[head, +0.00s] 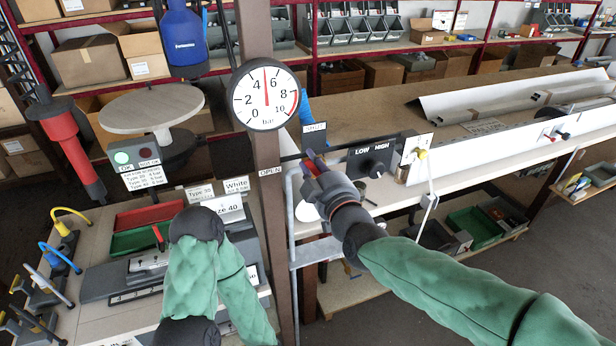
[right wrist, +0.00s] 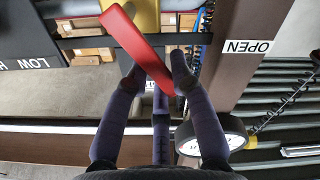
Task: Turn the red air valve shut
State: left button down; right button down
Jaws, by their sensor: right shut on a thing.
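The red air valve handle (right wrist: 134,45) lies diagonally in the right wrist view, in front of a yellow part (right wrist: 146,14). My right gripper (right wrist: 160,78) has its dark fingers closed around the handle's lower end. In the head view my right gripper (head: 316,176) is at the post, right of the OPEN label (head: 270,172) and below another small label (head: 314,127); it mostly hides the handle. The round pressure gauge (head: 265,108) above has its needle near 5 bar.
The brown post (head: 268,215) stands beside the valve. A dark LOW/HIGH knob panel (head: 371,160) is close on the right, before a long workbench (head: 450,95). A left bench carries red and green trays (head: 150,213) and a grey device (head: 110,285).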

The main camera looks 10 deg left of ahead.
jog(key=shift+w+d+r+m+b, duration=0.1)
jog(key=shift+w+d+m+b, duration=0.25)
jog(key=shift+m+b, duration=0.65)
jog(key=shift+w+d+m+b, duration=0.2)
jog(key=shift+d+m+b, duration=0.25)
jog(key=shift+m+b, duration=0.5)
jog(key=shift+w+d+r+m+b, duration=0.1)
jog(key=shift+w+d+m+b, duration=0.25)
jog(key=shift+m+b, duration=0.65)
jog(key=shift+m, duration=0.25)
jog(key=shift+s+d, duration=0.1)
jog(key=c, duration=1)
grip_release()
jog(key=shift+c, duration=0.2)
jog(key=v, duration=1.2)
jog(key=shift+f, duration=0.1)
